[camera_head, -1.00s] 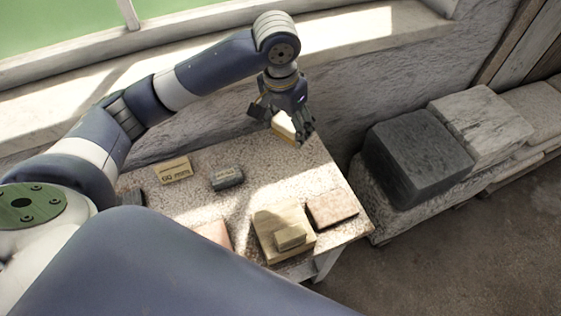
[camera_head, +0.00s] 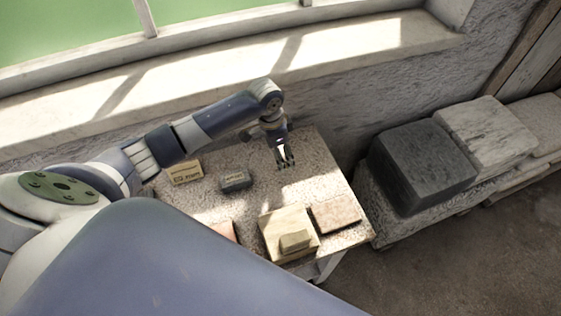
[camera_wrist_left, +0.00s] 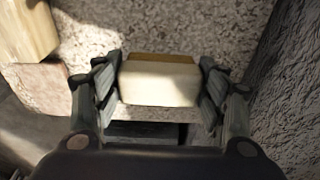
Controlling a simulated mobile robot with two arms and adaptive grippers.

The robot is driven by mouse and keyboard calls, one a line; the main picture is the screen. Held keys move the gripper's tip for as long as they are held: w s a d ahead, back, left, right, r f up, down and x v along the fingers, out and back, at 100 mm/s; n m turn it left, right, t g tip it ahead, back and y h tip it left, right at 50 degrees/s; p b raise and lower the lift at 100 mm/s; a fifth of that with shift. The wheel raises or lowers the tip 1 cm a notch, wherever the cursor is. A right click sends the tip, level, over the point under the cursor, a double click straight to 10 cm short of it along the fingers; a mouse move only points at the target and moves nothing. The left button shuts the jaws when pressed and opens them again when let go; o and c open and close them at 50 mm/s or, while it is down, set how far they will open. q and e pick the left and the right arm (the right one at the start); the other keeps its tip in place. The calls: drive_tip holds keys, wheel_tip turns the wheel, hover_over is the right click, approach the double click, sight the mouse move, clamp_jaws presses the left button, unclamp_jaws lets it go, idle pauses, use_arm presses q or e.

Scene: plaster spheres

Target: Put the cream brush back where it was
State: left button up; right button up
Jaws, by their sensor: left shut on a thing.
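The cream brush (camera_wrist_left: 160,85), a cream block with a tan-brown strip along its far side, sits between the two fingers of my left gripper (camera_wrist_left: 160,90) in the left wrist view. In the head view my left gripper (camera_head: 286,164) points down over the back right part of the speckled table (camera_head: 320,178), shut on the brush. The fingers mostly hide the brush there. I cannot tell whether it touches the table top. My right gripper is not in view.
A tan lettered block (camera_head: 185,173) and a dark block (camera_head: 235,181) lie left of the gripper. A wooden block (camera_head: 280,222) with a small block (camera_head: 295,241) on it and a pink slab (camera_head: 335,214) lie in front. A wall stands behind.

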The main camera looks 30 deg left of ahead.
use_arm(q)
drive_tip(key=shift+f+p, duration=0.35)
drive_tip(key=shift+f, duration=2.3)
drive_tip(key=shift+f, duration=0.15)
drive_tip(key=o, duration=0.9)
drive_tip(key=shift+o, duration=0.2)
wheel_tip(320, 180, up, 12)
drive_tip(key=s+a+b, duration=0.1)
drive_tip(key=shift+s, duration=0.2)
